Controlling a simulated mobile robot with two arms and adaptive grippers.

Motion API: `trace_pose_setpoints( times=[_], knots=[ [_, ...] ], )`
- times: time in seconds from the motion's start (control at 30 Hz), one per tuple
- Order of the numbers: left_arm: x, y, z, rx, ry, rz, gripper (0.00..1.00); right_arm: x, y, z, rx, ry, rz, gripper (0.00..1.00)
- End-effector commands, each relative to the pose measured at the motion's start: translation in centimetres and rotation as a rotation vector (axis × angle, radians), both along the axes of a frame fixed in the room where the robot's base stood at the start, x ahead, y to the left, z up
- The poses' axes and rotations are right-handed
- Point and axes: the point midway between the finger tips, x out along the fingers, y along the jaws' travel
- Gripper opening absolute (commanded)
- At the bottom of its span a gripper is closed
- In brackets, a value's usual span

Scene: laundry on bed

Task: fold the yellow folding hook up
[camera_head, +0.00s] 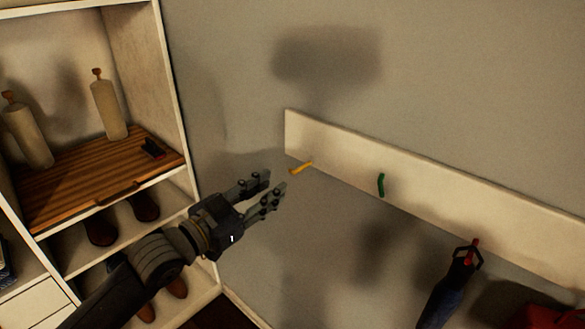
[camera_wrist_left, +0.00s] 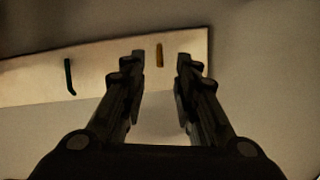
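The yellow folding hook (camera_head: 301,167) is near the left end of a white wall board (camera_head: 345,147) and sticks out from it. My left gripper (camera_head: 271,189) is open and empty, just to the left of and below the yellow hook, apart from it in the head view. In the left wrist view the yellow hook (camera_wrist_left: 160,55) shows beyond and between the two open fingertips of the left gripper (camera_wrist_left: 160,72). My right gripper is not in view.
A green hook (camera_head: 381,185) is to the right on the board. Further right, a red hook (camera_head: 475,243) holds a dark umbrella (camera_head: 446,290). A shelf unit (camera_head: 172,85) with bottles and shoes stands at left.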

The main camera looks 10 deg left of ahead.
Motion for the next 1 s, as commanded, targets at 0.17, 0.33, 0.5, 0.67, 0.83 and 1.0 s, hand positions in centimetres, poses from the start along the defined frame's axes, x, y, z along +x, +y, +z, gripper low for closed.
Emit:
trace_pose_setpoints(
  times=[0.17,0.33,0.5,0.67,0.83,1.0],
  knots=[
    [2.9,-2.2,0.6,-0.004,-0.002,-0.001,0.28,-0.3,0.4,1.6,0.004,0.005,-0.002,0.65],
    [5.3,-3.9,0.5,-0.002,-0.001,0.000,0.28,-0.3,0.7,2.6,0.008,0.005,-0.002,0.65],
    [6.8,-4.9,0.2,-0.001,-0.001,0.001,0.28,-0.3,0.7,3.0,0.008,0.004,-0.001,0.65],
    [7.3,-5.3,0.1,0.000,-0.002,0.001,0.28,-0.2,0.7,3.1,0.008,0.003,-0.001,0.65],
    [7.3,-5.4,0.1,0.000,-0.001,0.000,0.28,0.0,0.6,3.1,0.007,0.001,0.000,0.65],
    [7.3,-5.3,0.0,0.000,-0.002,0.001,0.06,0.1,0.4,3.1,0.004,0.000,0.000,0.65]
  ],
)
